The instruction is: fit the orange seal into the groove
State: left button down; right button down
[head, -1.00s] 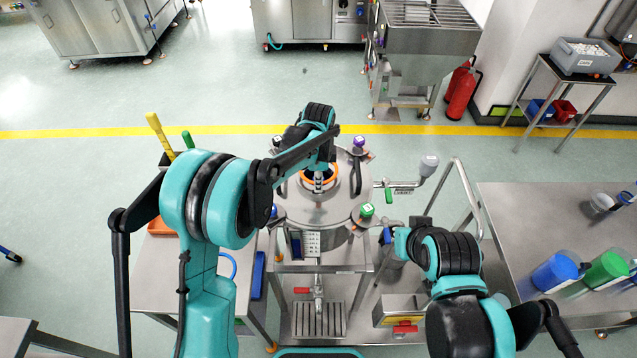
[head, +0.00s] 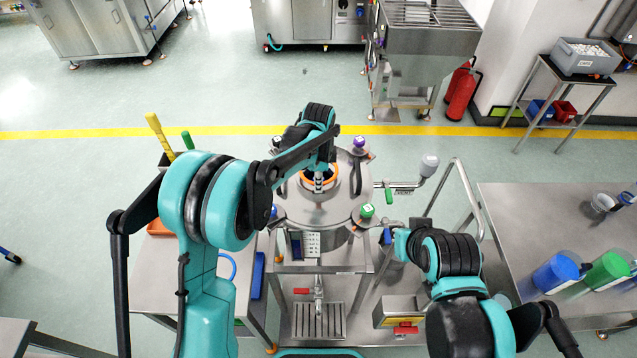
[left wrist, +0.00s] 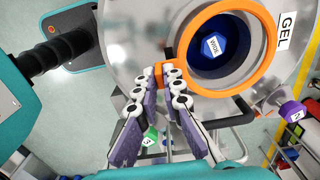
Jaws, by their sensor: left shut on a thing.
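The orange seal (left wrist: 271,50) is a ring with a small tab, and it lies around the dark round opening in the steel vessel lid (head: 290,205). In the head view the seal (head: 335,180) is partly hidden by my left arm. My left gripper (left wrist: 161,74) is shut on the seal's tab at the ring's near left side. In the head view this gripper (head: 318,183) is over the opening. Whether the ring sits down in the groove or just above it, I cannot tell. My right gripper (head: 391,236) is low to the right of the vessel, its fingers unclear.
Inside the opening is a blue cap (left wrist: 212,46). A side table (head: 530,220) with blue and green cups stands at right. A pipe with a grey knob (head: 429,164) juts right.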

pick_arm(q)
jog(key=shift+f+b, duration=0.4)
jog(key=shift+f, duration=0.05)
jog(key=shift+b, duration=0.4)
dwell(1.7)
jog(key=shift+f+b, duration=0.3)
jog(key=shift+b, duration=0.05)
dwell(0.4)
jog(key=shift+b, duration=0.35)
dwell(1.4)
jog(key=shift+f+b, duration=0.35)
jog(key=shift+f, duration=0.05)
dwell(0.4)
jog(key=c, duration=1.6)
grip_release()
jog(key=shift+r, duration=0.15)
jog(key=shift+r+p, duration=2.05)
jog(key=shift+r, duration=1.3)
